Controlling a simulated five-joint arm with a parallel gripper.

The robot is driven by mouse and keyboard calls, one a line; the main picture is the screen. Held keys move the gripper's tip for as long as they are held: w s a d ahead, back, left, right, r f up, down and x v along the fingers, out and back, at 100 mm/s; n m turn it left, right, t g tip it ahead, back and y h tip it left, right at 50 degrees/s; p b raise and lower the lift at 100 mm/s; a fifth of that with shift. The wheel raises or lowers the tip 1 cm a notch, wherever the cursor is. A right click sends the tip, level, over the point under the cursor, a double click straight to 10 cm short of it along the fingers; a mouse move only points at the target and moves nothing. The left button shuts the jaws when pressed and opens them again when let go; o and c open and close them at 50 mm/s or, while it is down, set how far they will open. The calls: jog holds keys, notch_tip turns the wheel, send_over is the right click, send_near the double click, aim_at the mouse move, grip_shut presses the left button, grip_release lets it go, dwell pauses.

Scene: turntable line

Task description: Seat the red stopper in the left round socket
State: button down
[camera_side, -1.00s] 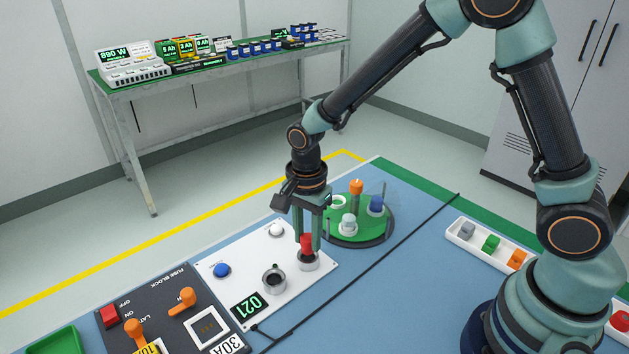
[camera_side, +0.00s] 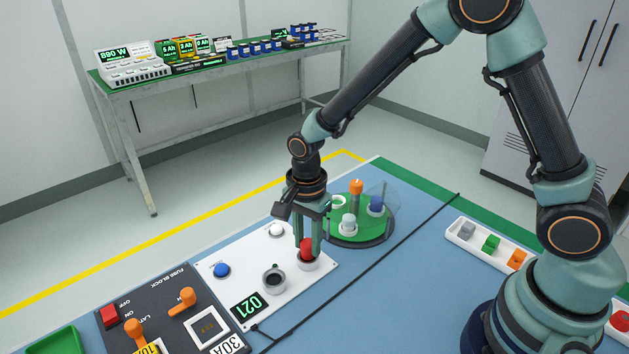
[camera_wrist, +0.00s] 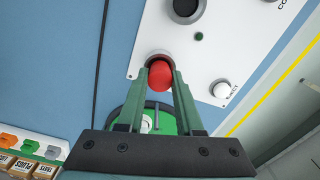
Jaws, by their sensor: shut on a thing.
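The red stopper (camera_side: 306,248) is between the fingers of my gripper (camera_side: 308,242), which is shut on it. The other round socket (camera_side: 273,279), dark and empty, lies to the lower left in the side view. In the wrist view, the stopper (camera_wrist: 161,76) shows between the fingertips in front of its socket (camera_wrist: 158,56), and the empty socket (camera_wrist: 186,8) is at the top edge.
The white panel (camera_side: 240,262) also bears a blue button (camera_side: 221,270), a white button (camera_side: 276,230) and a display. Behind my gripper stands a green turntable (camera_side: 362,232) with several plugs. A dark fuse block (camera_side: 160,300) is at lower left. A white tray (camera_side: 480,250) lies at right.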

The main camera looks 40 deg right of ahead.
jog(key=shift+f, duration=0.35)
dwell(0.3)
jog(key=shift+c, duration=2.4)
grip_release()
notch_tip(320, 180, up, 12)
jog(key=shift+r, duration=0.15)
